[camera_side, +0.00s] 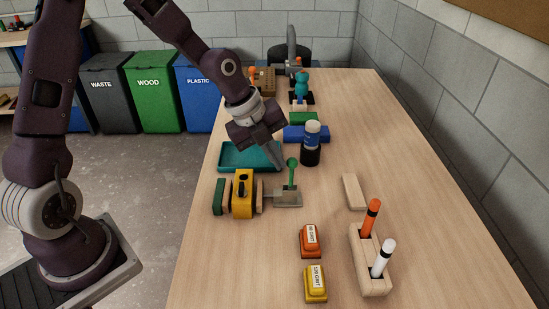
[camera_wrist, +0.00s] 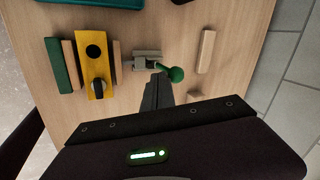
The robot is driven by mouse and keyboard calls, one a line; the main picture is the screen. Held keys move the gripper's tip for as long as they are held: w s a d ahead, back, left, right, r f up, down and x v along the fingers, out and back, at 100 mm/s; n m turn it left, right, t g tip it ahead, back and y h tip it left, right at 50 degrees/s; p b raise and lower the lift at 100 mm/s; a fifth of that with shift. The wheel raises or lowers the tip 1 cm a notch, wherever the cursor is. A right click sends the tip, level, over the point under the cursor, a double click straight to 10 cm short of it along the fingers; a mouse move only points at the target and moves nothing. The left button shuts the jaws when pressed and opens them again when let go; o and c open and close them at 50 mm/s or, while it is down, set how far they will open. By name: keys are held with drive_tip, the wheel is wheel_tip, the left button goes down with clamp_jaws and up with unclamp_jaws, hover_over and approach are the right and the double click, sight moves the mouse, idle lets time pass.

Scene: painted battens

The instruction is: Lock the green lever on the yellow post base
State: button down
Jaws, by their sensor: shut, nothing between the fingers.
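The green lever (camera_side: 291,174) stands about upright on a grey metal plate (camera_side: 289,200), with a round green knob on top. In the wrist view the green knob (camera_wrist: 176,74) is seen from above, beside the metal fitting (camera_wrist: 147,62). The yellow post base (camera_side: 243,186) is left of the plate, between pale wood pieces, with a green batten (camera_side: 219,196) at its far left; it also shows in the wrist view (camera_wrist: 95,72). My gripper (camera_side: 278,166) is shut and empty, its tips just left of the knob. I cannot tell whether they touch it.
A teal tray (camera_side: 232,167) lies behind the yellow base. A dark bottle with a blue band (camera_side: 311,148) stands behind the lever. A loose wood piece (camera_side: 353,191), a marker holder (camera_side: 366,268) and orange (camera_side: 310,241) and yellow (camera_side: 316,284) grit blocks lie right and front.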

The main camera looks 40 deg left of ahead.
drive_tip(key=w+d+f+g+y, duration=0.1)
drive_tip(key=w+d+g+y, duration=0.2)
drive_tip(key=w+d, duration=0.4)
drive_tip(key=shift+f+g+y, duration=0.3)
drive_tip(key=shift+f+g, duration=0.05)
drive_tip(key=shift+g, duration=0.05)
idle(0.3)
drive_tip(key=shift+d+f, duration=0.15)
drive_tip(key=shift+d, duration=0.05)
idle(0.3)
wheel_tip(320, 180, up, 12)
drive_tip(key=d, duration=0.2)
drive_tip(key=shift+w+d, duration=0.15)
drive_tip(key=shift+w, duration=0.15)
